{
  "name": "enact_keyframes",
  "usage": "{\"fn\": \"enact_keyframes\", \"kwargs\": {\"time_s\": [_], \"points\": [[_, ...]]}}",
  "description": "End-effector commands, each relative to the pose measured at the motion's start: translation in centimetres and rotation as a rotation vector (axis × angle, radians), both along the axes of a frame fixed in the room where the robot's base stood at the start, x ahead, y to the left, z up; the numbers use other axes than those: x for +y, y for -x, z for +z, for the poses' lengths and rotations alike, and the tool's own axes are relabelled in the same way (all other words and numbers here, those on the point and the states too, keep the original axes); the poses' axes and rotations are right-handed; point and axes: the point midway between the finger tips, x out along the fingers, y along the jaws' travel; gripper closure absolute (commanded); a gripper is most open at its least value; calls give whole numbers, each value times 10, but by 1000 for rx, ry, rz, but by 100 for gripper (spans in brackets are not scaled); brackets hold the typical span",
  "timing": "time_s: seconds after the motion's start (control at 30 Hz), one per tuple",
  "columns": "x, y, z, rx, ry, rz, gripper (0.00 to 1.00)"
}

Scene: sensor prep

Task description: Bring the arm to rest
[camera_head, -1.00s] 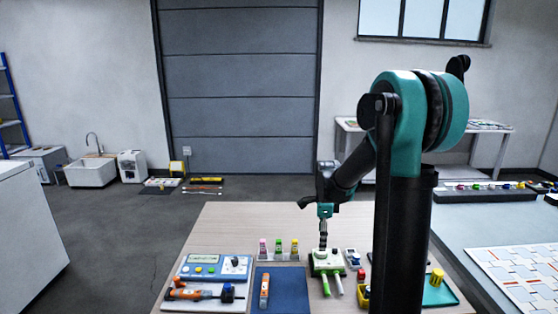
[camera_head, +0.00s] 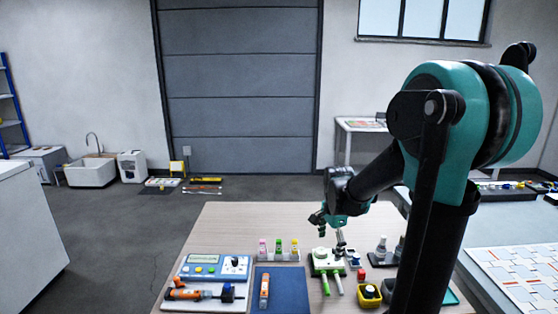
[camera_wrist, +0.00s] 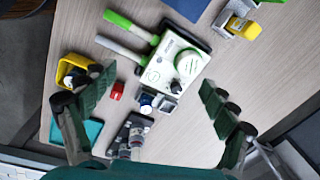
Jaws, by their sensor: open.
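My gripper (camera_head: 331,236) is open and empty, with its fingers spread apart. In the head view it hangs above the table at the back edge of a white and green device (camera_head: 327,262). In the wrist view my two fingers stand wide apart at left and right, with nothing between them, and the device (camera_wrist: 178,62) lies beyond them. My arm bends at a raised elbow at the right of the head view. I cannot tell the exact gap between my fingertips and the device.
The wooden table (camera_head: 225,225) holds a vial rack (camera_head: 279,255), a blue mat (camera_head: 290,285), a blue instrument panel (camera_head: 214,267), an orange tool (camera_head: 190,292), a yellow container (camera_head: 369,294) and a dark stand (camera_head: 382,260). The table's back left is clear.

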Motion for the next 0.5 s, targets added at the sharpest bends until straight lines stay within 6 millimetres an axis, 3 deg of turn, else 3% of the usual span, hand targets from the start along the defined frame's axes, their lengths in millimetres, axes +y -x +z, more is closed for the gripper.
{"fn": "enact_keyframes", "kwargs": {"time_s": [0.03,0.3,0.5], "points": [[-4,19,-3,-24,11,102,14],[-17,98,-25,-154,124,697,14],[-22,142,-45,-217,232,1045,14]]}}
